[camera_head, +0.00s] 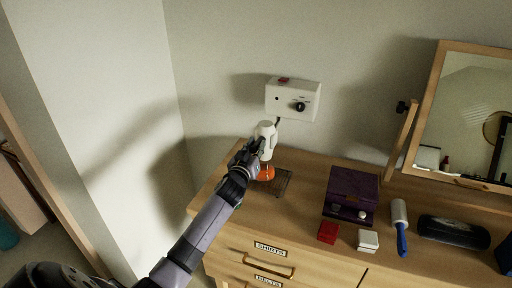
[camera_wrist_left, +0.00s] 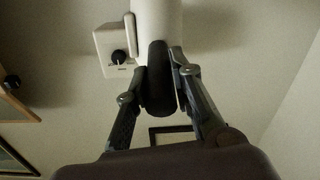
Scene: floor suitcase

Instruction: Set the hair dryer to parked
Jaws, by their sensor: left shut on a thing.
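The hair dryer (camera_head: 265,131) has a white body and stands up over the dresser top, below the white wall box (camera_head: 292,99). An orange part (camera_head: 266,174) shows below it, close to the dresser top; whether it touches the top is unclear. My left gripper (camera_head: 254,152) is shut on the hair dryer and hides part of it. In the left wrist view the fingers (camera_wrist_left: 159,78) sit on both sides of the dark handle (camera_wrist_left: 157,90), with the white body (camera_wrist_left: 157,22) above. The wall box (camera_wrist_left: 115,48) shows its black knob. My right gripper is not in view.
A purple box (camera_head: 352,189), a red block (camera_head: 327,232), a white block (camera_head: 368,240), a lint roller (camera_head: 400,225) and a dark case (camera_head: 453,231) are on the dresser. A tilting mirror (camera_head: 465,120) stands at right.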

